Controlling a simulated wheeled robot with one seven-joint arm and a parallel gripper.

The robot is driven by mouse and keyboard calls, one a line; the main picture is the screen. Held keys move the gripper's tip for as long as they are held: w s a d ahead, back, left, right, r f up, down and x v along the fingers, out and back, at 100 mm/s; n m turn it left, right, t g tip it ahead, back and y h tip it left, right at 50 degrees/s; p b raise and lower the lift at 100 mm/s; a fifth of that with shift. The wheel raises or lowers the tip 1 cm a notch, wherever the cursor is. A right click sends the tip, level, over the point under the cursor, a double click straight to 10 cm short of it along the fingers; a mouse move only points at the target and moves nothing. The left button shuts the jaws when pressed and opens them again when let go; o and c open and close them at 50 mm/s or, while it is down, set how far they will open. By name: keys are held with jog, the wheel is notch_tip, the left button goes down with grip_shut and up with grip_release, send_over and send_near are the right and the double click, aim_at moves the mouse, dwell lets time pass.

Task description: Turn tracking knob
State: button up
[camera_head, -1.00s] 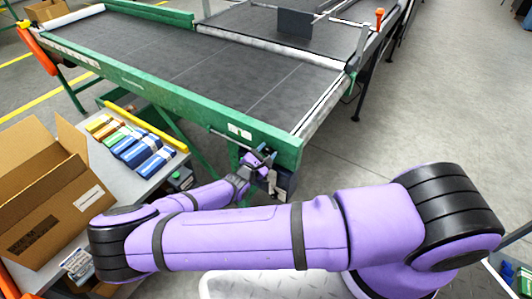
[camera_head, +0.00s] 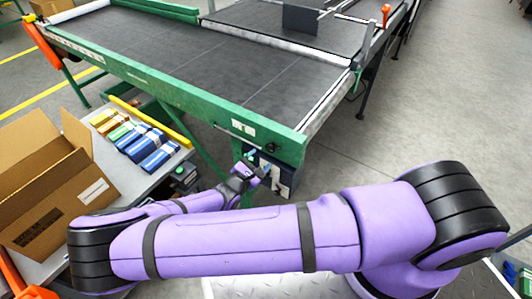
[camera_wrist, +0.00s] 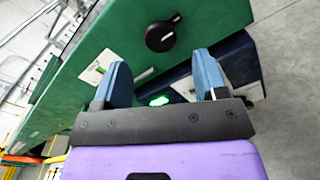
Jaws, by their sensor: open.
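The tracking knob is a round black knob (camera_wrist: 162,36) with a small white mark, on the green end frame (camera_wrist: 205,22) of the conveyor, in the wrist view. My gripper (camera_wrist: 162,62) is open, with two blue fingers apart and nothing between them. The knob appears just beyond the fingertips, roughly centred between them, and no contact is visible. In the head view my gripper (camera_head: 246,172) is beside the conveyor's near corner, below the green frame (camera_head: 215,112). The knob is too small there to read its setting.
A dark blue box (camera_wrist: 240,68) is mounted below the green frame, close to the right finger. A grey table (camera_head: 60,262) at the left holds an open cardboard box (camera_head: 45,200) and several small cartons (camera_head: 150,150). The floor at the right (camera_head: 450,110) is clear.

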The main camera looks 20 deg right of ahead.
jog(key=shift+v, duration=2)
jog(key=s+d+r+m+g+y, duration=0.25)
jog(key=r+m+g, duration=0.2)
jog(key=r, duration=0.65)
jog(key=s+d+r+m+g+y, duration=0.1)
jog(key=d+r+m+g+y, duration=0.3)
jog(key=r, duration=0.8)
jog(key=s+d+r+m+g+y, duration=0.2)
jog(key=d+r+m+g+y, duration=0.3)
jog(key=r, duration=0.6)
jog(key=s+d+r+m+t+y, duration=0.3)
jog(key=s+r+m+t, duration=0.3)
jog(key=s+r, duration=1.1)
jog(key=shift+s+d+r+t, duration=0.15)
jog(key=shift+d+t, duration=0.3)
jog(key=shift+t, duration=0.7)
